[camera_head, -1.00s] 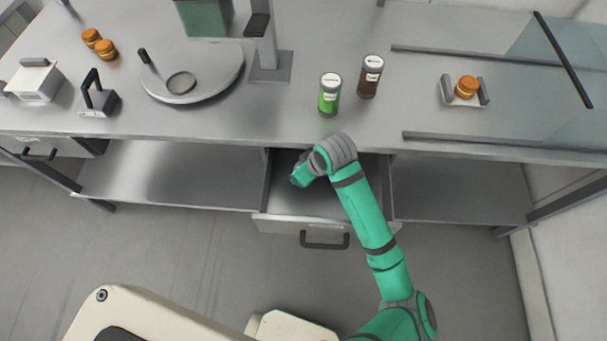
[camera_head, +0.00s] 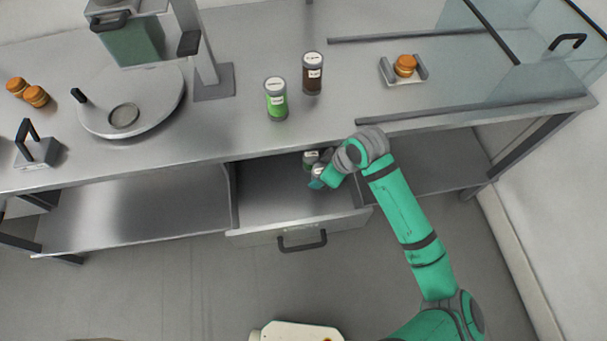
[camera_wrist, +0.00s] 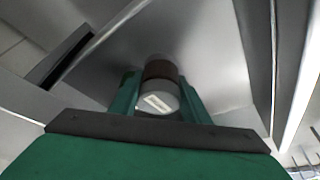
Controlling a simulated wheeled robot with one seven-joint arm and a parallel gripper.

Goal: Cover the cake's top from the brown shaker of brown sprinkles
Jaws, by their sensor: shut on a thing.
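A brown shaker (camera_head: 312,76) with a grey cap and white label stands upright on the counter. My gripper (camera_head: 318,178) is down at the open drawer below the counter, well apart from that shaker. The gripper is shut on a grey-capped container; in the wrist view this container (camera_wrist: 160,101) sits between the two green fingers, with a white label on its cap and a dark brownish part behind. Its contents are unclear. A small orange-brown filled cake (camera_head: 405,65) sits on a small holder (camera_head: 387,74) at the right; no sprinkles can be made out on it.
A green shaker (camera_head: 276,101) stands left of the brown one. The drawer (camera_head: 270,205) is pulled out. Two more cakes (camera_head: 27,91), a round plate (camera_head: 160,105) and a press-like stand (camera_head: 213,82) are at the left. Glass panels (camera_head: 490,60) stand at the right.

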